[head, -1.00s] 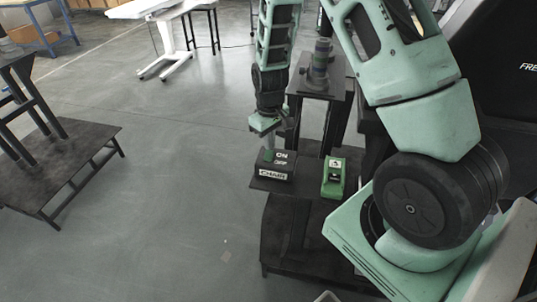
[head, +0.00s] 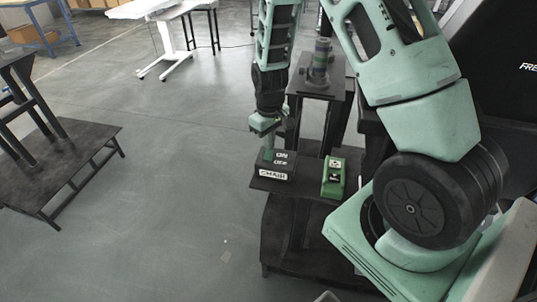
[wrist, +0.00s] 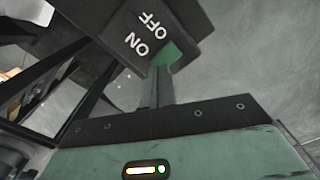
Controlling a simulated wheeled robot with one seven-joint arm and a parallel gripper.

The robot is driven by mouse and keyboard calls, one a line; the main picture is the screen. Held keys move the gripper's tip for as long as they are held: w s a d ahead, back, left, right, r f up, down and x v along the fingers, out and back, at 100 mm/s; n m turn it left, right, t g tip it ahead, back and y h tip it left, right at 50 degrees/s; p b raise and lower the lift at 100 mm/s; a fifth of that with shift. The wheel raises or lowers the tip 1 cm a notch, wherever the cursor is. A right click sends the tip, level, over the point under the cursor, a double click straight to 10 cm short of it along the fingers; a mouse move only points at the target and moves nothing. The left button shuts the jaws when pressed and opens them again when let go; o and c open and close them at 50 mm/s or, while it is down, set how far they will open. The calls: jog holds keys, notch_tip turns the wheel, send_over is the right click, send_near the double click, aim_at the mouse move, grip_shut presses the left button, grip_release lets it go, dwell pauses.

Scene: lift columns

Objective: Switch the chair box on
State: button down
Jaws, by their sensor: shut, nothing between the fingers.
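The chair box (head: 274,173) is a black box with a white CHAIR label on its front and ON and OFF on its top. It sits on the small dark shelf of a column. My gripper (head: 269,147) points down over the left part of its top, with its fingers shut and empty. In the wrist view the box (wrist: 185,20) is at the top, with a green switch piece (wrist: 166,54) beside the word ON. My fingertips (wrist: 158,80) are at or very near this piece; I cannot tell whether they touch. The switch position is partly hidden.
A green box (head: 333,177) stands on the same shelf, just right of the chair box. A low dark platform (head: 60,165) is at the left. The floor between is clear.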

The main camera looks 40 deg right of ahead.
aim_at(270, 152)
jog(key=shift+f+b, duration=0.65)
jog(key=shift+f, duration=0.3)
dwell(0.6)
jog(key=shift+r+p, duration=2.85)
jog(key=shift+r, duration=0.75)
jog(key=shift+f, duration=0.1)
jog(key=s+a+r+n, duration=0.1)
jog(key=s+a+r, duration=0.25)
jog(key=a, duration=0.25)
jog(key=s+a+r+n+y, duration=0.1)
jog(key=s+a+r, duration=0.2)
jog(key=a+r, duration=0.3)
jog(key=s+a+r+n, duration=0.1)
jog(key=s+a+r, duration=0.2)
jog(key=a, duration=0.4)
jog(key=s+a+r+n, duration=0.1)
jog(key=s+a+r, duration=0.1)
jog(key=s, duration=0.5)
jog(key=s+a+r+n, duration=0.2)
jog(key=s+a+r, duration=0.1)
jog(key=s, duration=0.4)
jog(key=shift+s+a+r, duration=0.15)
jog(key=shift+s+a, duration=0.1)
jog(key=shift+s, duration=0.1)
